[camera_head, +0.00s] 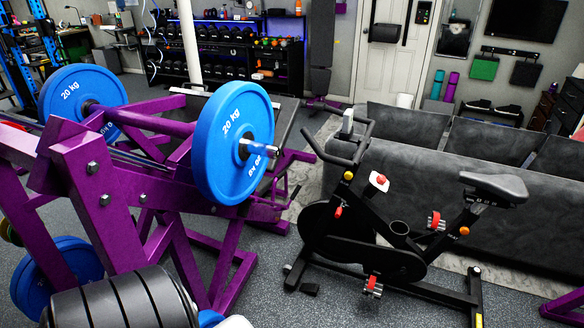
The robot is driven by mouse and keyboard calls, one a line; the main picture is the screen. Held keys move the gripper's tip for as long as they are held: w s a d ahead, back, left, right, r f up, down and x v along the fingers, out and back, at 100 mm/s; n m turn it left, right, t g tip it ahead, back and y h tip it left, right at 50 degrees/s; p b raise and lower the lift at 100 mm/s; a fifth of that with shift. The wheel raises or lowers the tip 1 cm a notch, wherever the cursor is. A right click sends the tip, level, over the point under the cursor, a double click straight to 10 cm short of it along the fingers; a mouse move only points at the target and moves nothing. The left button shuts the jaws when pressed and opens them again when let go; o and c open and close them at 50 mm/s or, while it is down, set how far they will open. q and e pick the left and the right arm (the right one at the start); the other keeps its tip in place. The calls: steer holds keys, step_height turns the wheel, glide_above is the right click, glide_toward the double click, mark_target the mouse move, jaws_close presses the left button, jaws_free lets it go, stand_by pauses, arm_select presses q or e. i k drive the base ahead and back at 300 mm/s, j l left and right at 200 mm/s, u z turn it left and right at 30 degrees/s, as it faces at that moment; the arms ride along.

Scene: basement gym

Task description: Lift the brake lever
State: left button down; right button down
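A black exercise bike (365,235) stands on the floor right of centre, its handlebars (350,150) towards the upper left and its saddle (497,186) at the right. A small red-topped control (379,181) on a pale mount sits on its frame, below and right of the handlebars. It may be the brake lever, but I cannot tell for sure or see its exact position. A yellow knob (348,176) and a red part (338,212) also show near the bike's front. Neither of my grippers is in view, and nothing is seen touching the bike.
A purple weight machine (95,190) with blue 20 kg plates (222,125) fills the left. Black ribbed weights (120,300) are at the lower left. A grey sofa (440,165) stands close behind the bike. Some floor (340,305) is bare at the bottom centre.

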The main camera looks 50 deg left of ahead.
mark_target(338, 210)
steer(key=i+j+u, duration=0.2)
steer(key=i+u, duration=0.15)
steer(key=u, duration=0.15)
steer(key=i+u, duration=0.8)
steer(key=u, duration=0.15)
steer(key=i+l+u, duration=0.2)
steer(key=i+u, duration=0.15)
steer(key=u, duration=0.15)
